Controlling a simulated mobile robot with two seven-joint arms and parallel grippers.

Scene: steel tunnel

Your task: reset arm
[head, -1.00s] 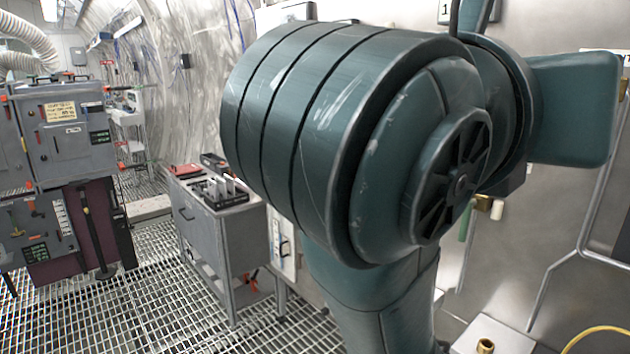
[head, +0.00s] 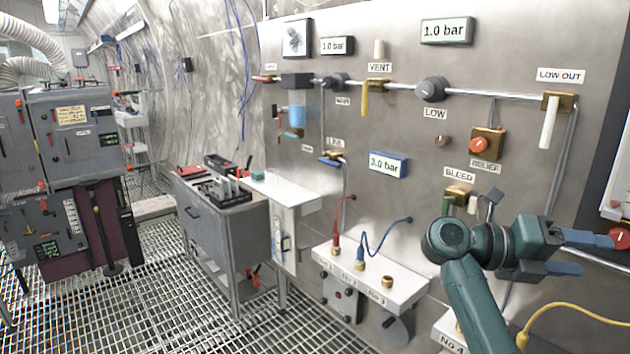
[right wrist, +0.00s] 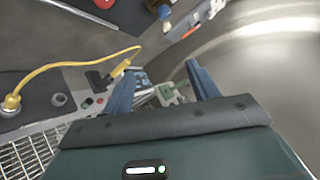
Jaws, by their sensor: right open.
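My right arm comes up from the bottom right of the head view, in front of the steel panel (head: 400,130). My right gripper (head: 602,254) points to the right, with its two blue fingers apart and nothing between them. In the right wrist view the fingers of the right gripper (right wrist: 160,80) are also spread and empty. My left gripper is not in the head view.
The panel carries gauges, valves and a pipe. A white ledge (head: 405,275) with red and blue hoses juts out below. A yellow hose (head: 570,308) runs at lower right. A grey cart (head: 225,235) stands left of the panel. Grating floor (head: 150,310) is clear at left.

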